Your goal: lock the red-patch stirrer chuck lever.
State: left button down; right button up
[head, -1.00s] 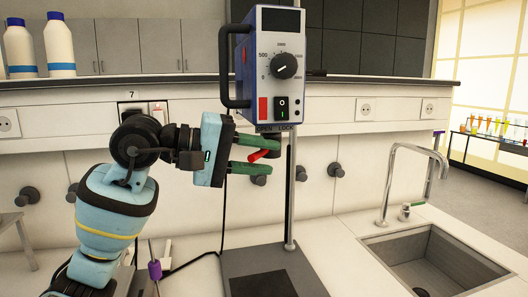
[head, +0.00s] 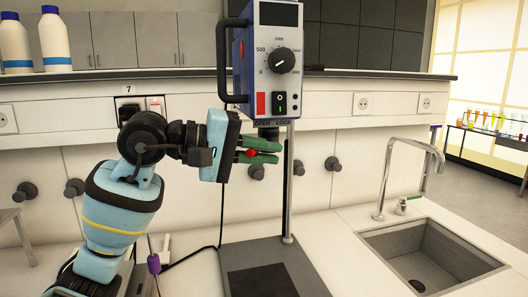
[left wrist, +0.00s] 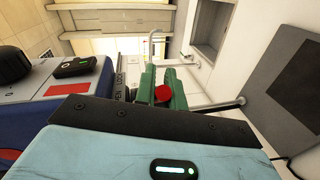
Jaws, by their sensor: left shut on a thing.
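The stirrer (head: 268,55) is a blue and grey box with a dial, a black switch and a red patch (head: 261,103) on its front. "OPEN" and "LOCK" are marked along its lower edge. The dark chuck (head: 268,133) sits under it. My left gripper (head: 262,151), with green fingers, is just below the stirrer and shut on the red lever (head: 251,153). Most of the lever is hidden by the fingers. In the left wrist view the lever's round red end (left wrist: 163,94) shows between the green fingers. My right gripper is in neither view.
A metal post (head: 289,190) rises from the stirrer's grey base (head: 235,258) close to the right of my fingers. A sink (head: 430,255) with a tap (head: 386,185) is at the right. White bottles (head: 55,40) stand on the upper shelf.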

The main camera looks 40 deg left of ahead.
pick_arm(q)
jog(key=n+y, duration=0.1)
jog(key=n+t+y, duration=0.1)
jog(key=d+n+t+y+p, duration=0.1)
jog(key=shift+w+y, duration=0.3)
jog(key=shift+w, duration=0.05)
jog(key=c, duration=1.5)
grip_release()
